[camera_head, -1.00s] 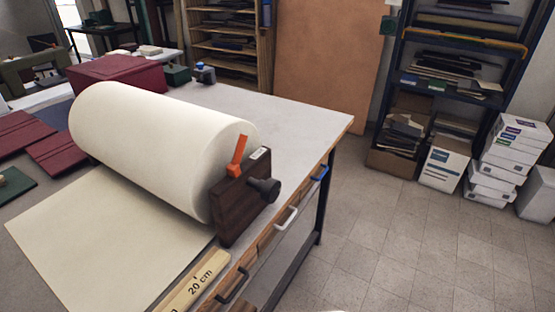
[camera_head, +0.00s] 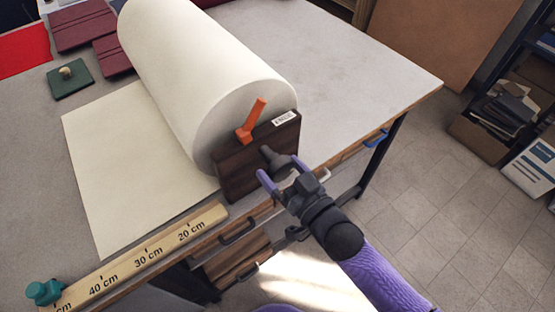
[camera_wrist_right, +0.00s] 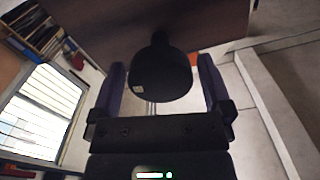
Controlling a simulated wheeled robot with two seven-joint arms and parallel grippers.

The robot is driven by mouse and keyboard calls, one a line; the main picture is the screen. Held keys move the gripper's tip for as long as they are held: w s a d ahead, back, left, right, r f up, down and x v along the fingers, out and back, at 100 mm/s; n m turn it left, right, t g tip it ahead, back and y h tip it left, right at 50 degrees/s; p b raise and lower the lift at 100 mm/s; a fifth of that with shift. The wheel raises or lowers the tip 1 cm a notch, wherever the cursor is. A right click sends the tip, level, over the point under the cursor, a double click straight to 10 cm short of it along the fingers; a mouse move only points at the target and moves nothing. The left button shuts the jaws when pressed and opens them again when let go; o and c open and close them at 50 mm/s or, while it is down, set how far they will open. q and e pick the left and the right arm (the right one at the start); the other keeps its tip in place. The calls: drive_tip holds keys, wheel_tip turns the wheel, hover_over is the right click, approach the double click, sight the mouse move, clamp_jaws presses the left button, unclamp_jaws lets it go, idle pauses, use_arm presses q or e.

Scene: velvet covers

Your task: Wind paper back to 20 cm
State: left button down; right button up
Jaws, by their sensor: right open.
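The thick cream paper roll (camera_head: 205,75) lies on the table, and its loose sheet (camera_head: 130,165) spreads flat to the left. A dark wooden end block (camera_head: 240,172) carries an orange lever (camera_head: 252,120), tilted up to the right, and a dark knob (camera_head: 274,158). My right gripper (camera_head: 280,172) is open at the knob. In the right wrist view the knob (camera_wrist_right: 160,75) sits between the two fingers (camera_wrist_right: 161,80); I cannot tell whether they touch it. My left gripper is out of view.
A teal stop (camera_head: 44,292) stands at the ruler's left end. A green block with a knob (camera_head: 70,80) and dark red covers (camera_head: 82,25) lie at the back left. Drawer handles (camera_head: 238,232) stick out along the table's front. The tabletop right of the roll (camera_head: 340,65) is clear.

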drive_tip(key=shift+x, duration=1.2)
clamp_jaws()
